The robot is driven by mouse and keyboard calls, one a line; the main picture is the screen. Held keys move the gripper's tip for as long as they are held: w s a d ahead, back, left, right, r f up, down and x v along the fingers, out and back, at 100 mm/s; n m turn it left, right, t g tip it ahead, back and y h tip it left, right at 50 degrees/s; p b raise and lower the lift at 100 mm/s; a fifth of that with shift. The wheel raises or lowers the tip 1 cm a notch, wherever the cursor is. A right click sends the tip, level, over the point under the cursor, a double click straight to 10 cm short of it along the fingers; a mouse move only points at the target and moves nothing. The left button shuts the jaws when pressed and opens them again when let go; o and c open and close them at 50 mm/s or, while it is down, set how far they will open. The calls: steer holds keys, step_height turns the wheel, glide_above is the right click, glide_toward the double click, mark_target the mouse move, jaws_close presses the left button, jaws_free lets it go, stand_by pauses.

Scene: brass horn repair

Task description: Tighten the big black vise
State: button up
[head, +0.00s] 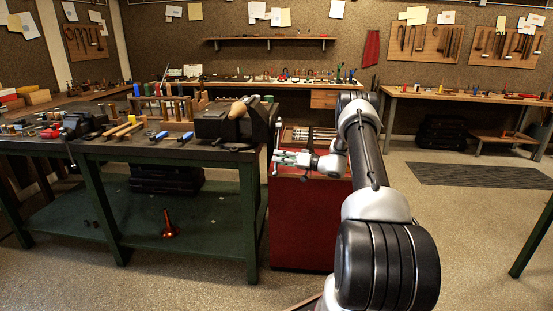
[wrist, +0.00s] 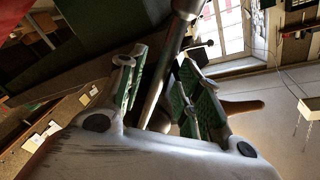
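The big black vise (head: 222,122) sits at the right end of the green-legged workbench, with a rounded brown wooden piece (head: 238,108) at its top. My gripper (head: 277,158) is just right of and below the vise, beside the bench end. In the wrist view my gripper (wrist: 160,62) has its two green-padded fingers spread apart. A grey metal bar (wrist: 172,50), seemingly the vise handle, runs between the fingers in that picture. I cannot tell whether a finger touches it. A dark body (wrist: 140,12), perhaps the vise, fills part of the top.
A smaller dark vise (head: 82,124) stands further left on the workbench (head: 150,152), among hammers and tools. A red cabinet (head: 300,225) stands under my gripper, right of the bench. Open floor lies right of my arm.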

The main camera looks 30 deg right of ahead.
steer(key=shift+x, duration=0.9)
jaws_close()
steer(key=shift+s+r, duration=0.1)
